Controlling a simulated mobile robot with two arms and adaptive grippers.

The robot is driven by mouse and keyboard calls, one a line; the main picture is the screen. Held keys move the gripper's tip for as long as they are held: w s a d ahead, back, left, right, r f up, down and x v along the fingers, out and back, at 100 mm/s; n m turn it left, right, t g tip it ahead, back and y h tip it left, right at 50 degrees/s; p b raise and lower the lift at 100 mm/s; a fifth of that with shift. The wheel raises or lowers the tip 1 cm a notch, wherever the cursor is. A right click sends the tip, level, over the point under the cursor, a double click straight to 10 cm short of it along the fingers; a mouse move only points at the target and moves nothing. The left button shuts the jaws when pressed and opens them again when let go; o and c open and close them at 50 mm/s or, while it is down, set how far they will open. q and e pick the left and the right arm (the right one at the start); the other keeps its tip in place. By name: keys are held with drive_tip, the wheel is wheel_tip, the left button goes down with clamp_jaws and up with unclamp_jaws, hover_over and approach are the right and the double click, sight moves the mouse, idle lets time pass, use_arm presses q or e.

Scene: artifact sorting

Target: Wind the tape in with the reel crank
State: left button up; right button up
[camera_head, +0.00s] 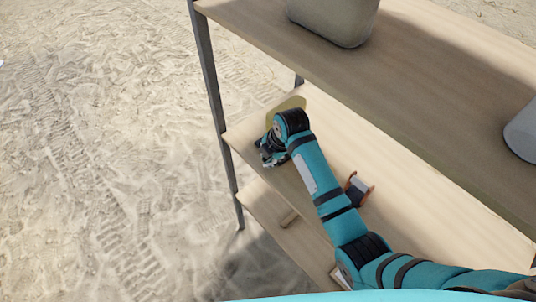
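My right arm reaches up and left across the middle shelf board. My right gripper (268,155) is at the left end of that board, mostly covered by its own wrist. Whether its fingers are open or shut does not show. A flat yellow thing with a rounded top (291,104) stands right behind the wrist; it may be the tape reel, but most of it is hidden. Whether the gripper touches it cannot be told. No crank or loose tape can be made out. My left gripper is out of view.
The wooden shelf unit (430,95) has several boards and dark metal posts. A grey container (335,20) and another grey rounded thing (522,133) stand on the top board. A small orange and dark thing (358,188) lies beside my forearm.

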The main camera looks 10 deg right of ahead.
clamp_jaws()
drive_tip(key=shift+f, duration=0.1)
drive_tip(key=shift+w+f+t+y+b, duration=0.15)
drive_tip(key=shift+f+t+y+b, duration=0.5)
drive_tip(key=shift+t+b, duration=0.25)
drive_tip(key=t+y+b, duration=0.1)
drive_tip(key=b, duration=0.1)
drive_tip(key=w+a+f+t+y+b, duration=0.1)
drive_tip(key=t+b, duration=0.1)
drive_tip(key=b, duration=0.1)
drive_tip(key=shift+y, duration=0.25)
drive_tip(key=shift+w+r+t+b, duration=0.15)
drive_tip(key=shift+t+b, duration=0.25)
drive_tip(key=shift+b, duration=0.45)
drive_tip(key=shift+r+y, duration=0.1)
drive_tip(key=shift+y, duration=0.2)
drive_tip(key=shift+a, duration=0.1)
